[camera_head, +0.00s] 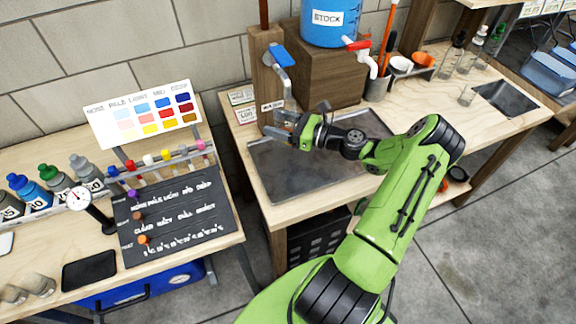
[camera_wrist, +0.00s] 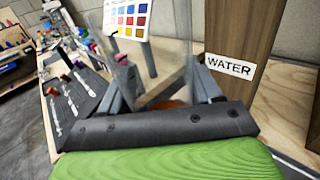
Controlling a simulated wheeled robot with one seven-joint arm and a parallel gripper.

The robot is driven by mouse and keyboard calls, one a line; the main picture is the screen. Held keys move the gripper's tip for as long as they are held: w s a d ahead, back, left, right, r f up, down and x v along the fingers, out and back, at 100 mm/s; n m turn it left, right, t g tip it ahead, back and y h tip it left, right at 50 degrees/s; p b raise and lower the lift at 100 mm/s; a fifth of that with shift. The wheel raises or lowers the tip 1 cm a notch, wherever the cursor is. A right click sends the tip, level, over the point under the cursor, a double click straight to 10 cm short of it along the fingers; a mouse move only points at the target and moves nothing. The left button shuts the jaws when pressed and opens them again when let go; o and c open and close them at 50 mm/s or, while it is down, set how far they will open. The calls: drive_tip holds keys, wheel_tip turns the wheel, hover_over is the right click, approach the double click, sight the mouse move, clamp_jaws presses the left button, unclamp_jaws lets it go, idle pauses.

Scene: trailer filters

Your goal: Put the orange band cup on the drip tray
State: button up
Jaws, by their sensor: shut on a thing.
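My gripper (camera_head: 288,131) is shut on a clear cup (camera_head: 286,118) and holds it above the back left part of the drip tray, near the tap with the blue lever. In the wrist view the clear cup (camera_wrist: 155,65) stands between the two fingers (camera_wrist: 163,85). Something orange-brown shows low on it, partly hidden by the gripper body; I cannot tell for sure that it is the band. The drip tray (camera_head: 300,180) is a flat dark metal sheet set on the wooden bench. My gripper and arm cover part of it.
The blue-lever tap (camera_head: 282,58) hangs from a wooden post close above the cup. A blue STOCK tank (camera_head: 330,22) with a red-lever tap stands behind. Several clear glasses (camera_head: 467,96) stand at the right. A black board (camera_head: 172,215) and colour chart (camera_head: 143,112) are at the left.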

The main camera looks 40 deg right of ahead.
drive_tip(key=shift+d, duration=0.5)
wheel_tip(320, 180, down, 10)
drive_tip(key=b, duration=0.2)
drive_tip(key=shift+r+b, duration=0.1)
drive_tip(key=shift+b, duration=0.3)
drive_tip(key=shift+r, duration=0.15)
drive_tip(key=o, duration=1.1)
